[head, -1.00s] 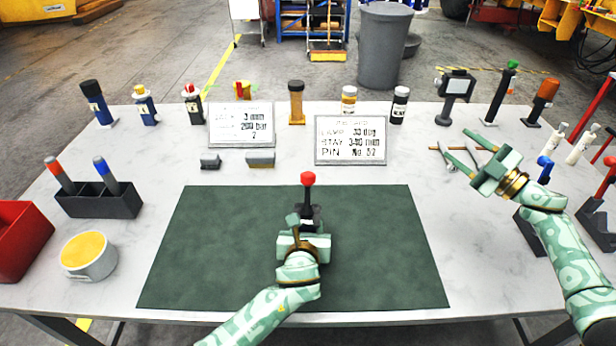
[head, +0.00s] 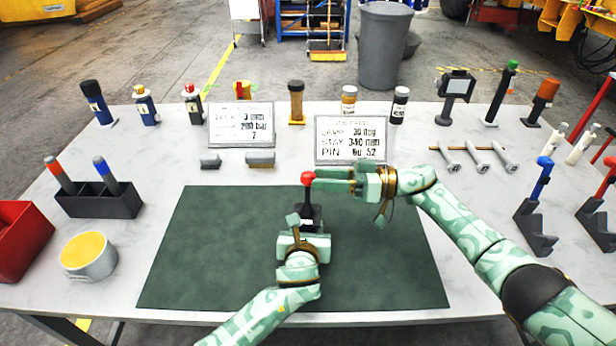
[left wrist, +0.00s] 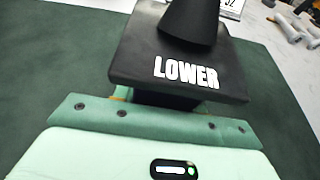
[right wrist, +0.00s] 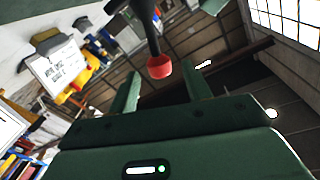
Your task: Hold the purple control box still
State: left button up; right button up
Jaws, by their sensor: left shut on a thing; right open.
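A black control box (head: 311,213) with an upright lever and red knob (head: 308,178) stands on the green mat; it looks black, not purple. In the left wrist view the box (left wrist: 135,62) fills the top and bears the word LOWER. My left gripper (head: 304,232) is shut on the box from the front side. My right gripper (head: 330,180) is open, its fingers pointing left at the lever's top. In the right wrist view the red knob (right wrist: 159,67) appears between and beyond the open fingers (right wrist: 162,92); whether they touch it I cannot tell.
The green mat (head: 210,250) is otherwise clear. Two written boards (head: 350,140) stand behind it. Metal pins (head: 478,155) lie at the right, near a blue-handled lever stand (head: 537,215). A dark holder (head: 100,203) and a round tin (head: 88,262) stand left.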

aim_at(308, 178)
jog(key=shift+w+a, duration=0.2)
jog(key=shift+a, duration=1.75)
